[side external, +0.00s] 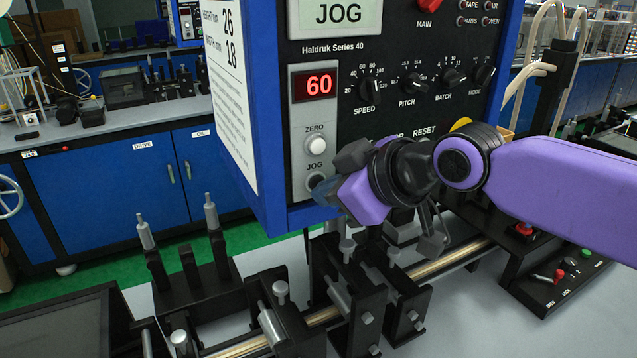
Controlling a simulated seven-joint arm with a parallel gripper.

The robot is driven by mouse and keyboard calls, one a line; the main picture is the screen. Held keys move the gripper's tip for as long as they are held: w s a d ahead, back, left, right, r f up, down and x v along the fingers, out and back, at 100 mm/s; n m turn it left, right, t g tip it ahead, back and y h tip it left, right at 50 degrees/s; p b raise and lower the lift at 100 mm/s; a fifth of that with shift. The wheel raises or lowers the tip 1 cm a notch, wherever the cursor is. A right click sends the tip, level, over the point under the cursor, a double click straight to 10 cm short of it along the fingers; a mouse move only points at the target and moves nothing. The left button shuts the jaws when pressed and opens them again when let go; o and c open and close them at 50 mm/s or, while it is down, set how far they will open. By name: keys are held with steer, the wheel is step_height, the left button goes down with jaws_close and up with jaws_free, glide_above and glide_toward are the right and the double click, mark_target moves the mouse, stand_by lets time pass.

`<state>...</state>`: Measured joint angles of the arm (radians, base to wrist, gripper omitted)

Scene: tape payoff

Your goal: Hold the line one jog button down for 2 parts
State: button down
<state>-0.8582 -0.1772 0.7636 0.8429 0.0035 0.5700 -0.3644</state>
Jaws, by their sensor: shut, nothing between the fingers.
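The jog button (316,181) sits under the JOG label at the lower left of the control panel, with a dark ring around it. My gripper (325,190) is shut and empty, its tip at the jog button's right side and partly covering it. I cannot tell whether the tip touches or presses the button. The red counter display (320,86) above reads 60. The white zero button (316,145) lies between the display and the jog button. The screen (338,14) at the top reads JOG.
Panel knobs (414,84) run to the right of the display. A small box with red and green buttons (560,275) stands at right. Blue cabinets (145,175) are behind.

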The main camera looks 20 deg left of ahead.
steer(key=shift+d, duration=0.1)
stand_by(0.8)
steer(key=shift+s+d, duration=0.5)
steer(key=shift+s, duration=0.05)
steer(key=s+d, duration=0.3)
steer(key=shift+s+d, duration=0.25)
steer(key=shift+s, duration=0.05)
stand_by(0.4)
stand_by(0.5)
